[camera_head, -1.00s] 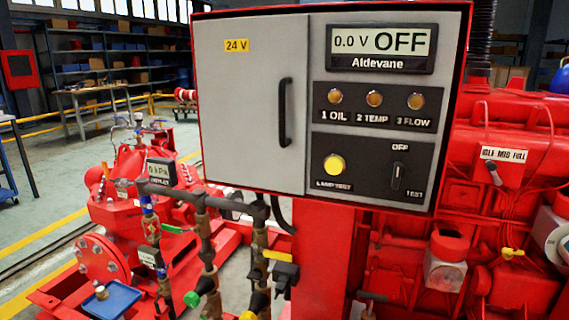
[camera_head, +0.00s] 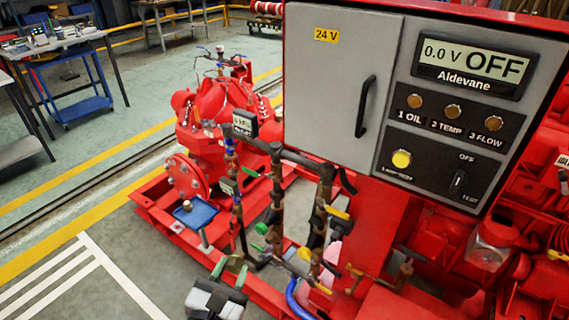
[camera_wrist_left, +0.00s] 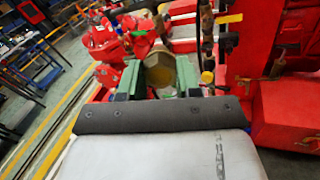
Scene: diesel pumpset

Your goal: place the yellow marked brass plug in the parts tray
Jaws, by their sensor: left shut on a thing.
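My left gripper (camera_head: 231,270) is at the bottom of the head view, its green fingers pointing away over the red base. In the left wrist view the fingers (camera_wrist_left: 160,82) are shut on a round brass-coloured plug (camera_wrist_left: 160,70). No yellow mark on it can be made out. The parts tray, a small blue tray (camera_head: 205,217), stands on a post beyond and to the left of the gripper. A small brass piece (camera_head: 187,205) is in the tray. The gripper and its plug are apart from the tray. My right gripper is not in view.
Upright pipes with coloured valve handles (camera_head: 276,200) stand just right of the tray. The grey control panel (camera_head: 335,95) overhangs at the right. A red pump (camera_head: 210,125) stands behind the tray. The floor at left is open, with a blue trolley (camera_head: 80,108) farther back.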

